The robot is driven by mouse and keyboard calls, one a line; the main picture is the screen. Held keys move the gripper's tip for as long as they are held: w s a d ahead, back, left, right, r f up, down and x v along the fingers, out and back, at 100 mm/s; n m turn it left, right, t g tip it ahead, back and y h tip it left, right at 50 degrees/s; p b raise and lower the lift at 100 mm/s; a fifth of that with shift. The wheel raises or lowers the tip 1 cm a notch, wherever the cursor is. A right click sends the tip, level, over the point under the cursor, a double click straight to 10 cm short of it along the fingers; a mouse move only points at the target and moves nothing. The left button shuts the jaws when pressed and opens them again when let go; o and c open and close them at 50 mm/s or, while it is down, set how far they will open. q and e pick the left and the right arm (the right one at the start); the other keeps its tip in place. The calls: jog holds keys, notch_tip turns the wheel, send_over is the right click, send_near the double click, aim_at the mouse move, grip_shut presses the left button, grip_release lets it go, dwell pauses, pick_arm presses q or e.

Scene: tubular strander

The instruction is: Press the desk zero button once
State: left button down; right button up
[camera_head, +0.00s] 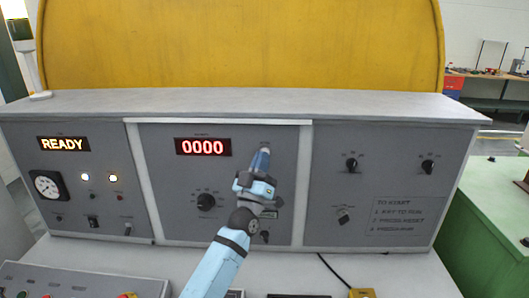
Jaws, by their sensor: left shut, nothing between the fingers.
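The desk's grey middle panel (170,205) carries a red counter display (203,147) that reads 0000. A black knob (206,202) sits below the display. My left gripper (263,151) is shut and empty, and its tip is in front of the panel to the right of the display. I cannot make out the zero button; the gripper and wrist cover that part of the panel. I cannot tell whether the fingertips touch the panel. My right gripper is not in view.
The left panel has a READY display (63,144), a round gauge (47,185) and lit lamps. The right panel has two black knobs and a printed start label (402,214). A yellow cover (240,45) rises behind. A yellow box (361,293) with a cable lies at the front.

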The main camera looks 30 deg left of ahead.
pick_arm(q)
jog(key=s+d, duration=0.1)
jog(key=s+p, duration=0.1)
jog(key=s+d, duration=0.1)
jog(key=s, duration=0.1)
jog(key=shift+s+d+p, duration=0.1)
jog(key=shift+d+p, duration=0.2)
jog(key=shift+f, duration=0.1)
dwell(0.8)
